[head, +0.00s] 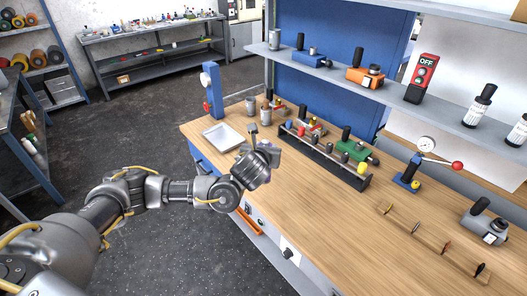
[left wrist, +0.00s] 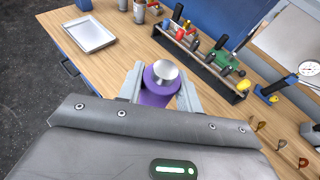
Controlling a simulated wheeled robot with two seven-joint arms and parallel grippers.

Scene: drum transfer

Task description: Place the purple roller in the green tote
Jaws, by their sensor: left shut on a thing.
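The purple roller (left wrist: 158,97) is upright-looking between the two fingers of my left gripper (left wrist: 161,84) in the left wrist view, with a silver round end facing the camera. The fingers are shut on its sides. In the head view my left gripper (head: 264,150) is over the near left part of the workbench, close to the silver tray; the roller is mostly hidden there by the gripper. I see no green tote in either view. My right gripper is not in view.
A shallow silver tray (head: 222,137) lies on the wooden workbench (head: 345,218). A dark rack (head: 322,158) of coloured-handled tools stands right of my gripper, with a green device (head: 350,150) behind it. A shelf (head: 335,72) overhangs the back. Floor (head: 150,130) is open at left.

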